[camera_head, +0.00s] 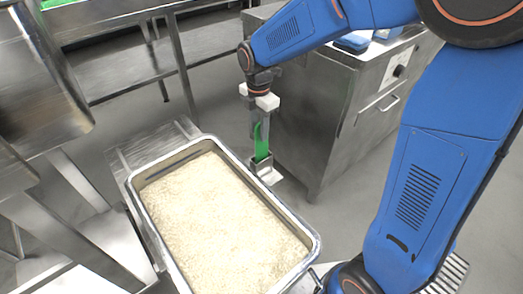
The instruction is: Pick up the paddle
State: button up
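The green paddle (262,149) stands upright, its lower end in a small metal holder (264,168) at the right rim of the rice pan. My gripper (261,132) points down over the holder, with its grey fingers around or directly in front of the paddle's upper part. The fingers overlap the paddle in this view. I cannot tell whether they are open or closed on it. The deep metal pan (306,231) is filled with white rice (220,220).
A steel cabinet (318,130) with a knob and handle stands close behind and right of my gripper. A steel table (115,45) is at the upper left. A large metal vessel (42,85) is at the left. Grey floor shows between them.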

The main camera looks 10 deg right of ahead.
aim_at(261, 148)
jog(key=shift+d+f, duration=0.2)
jog(key=shift+f, duration=1.1)
jog(key=shift+d+f, duration=0.2)
jog(key=shift+f, duration=1.1)
grip_shut()
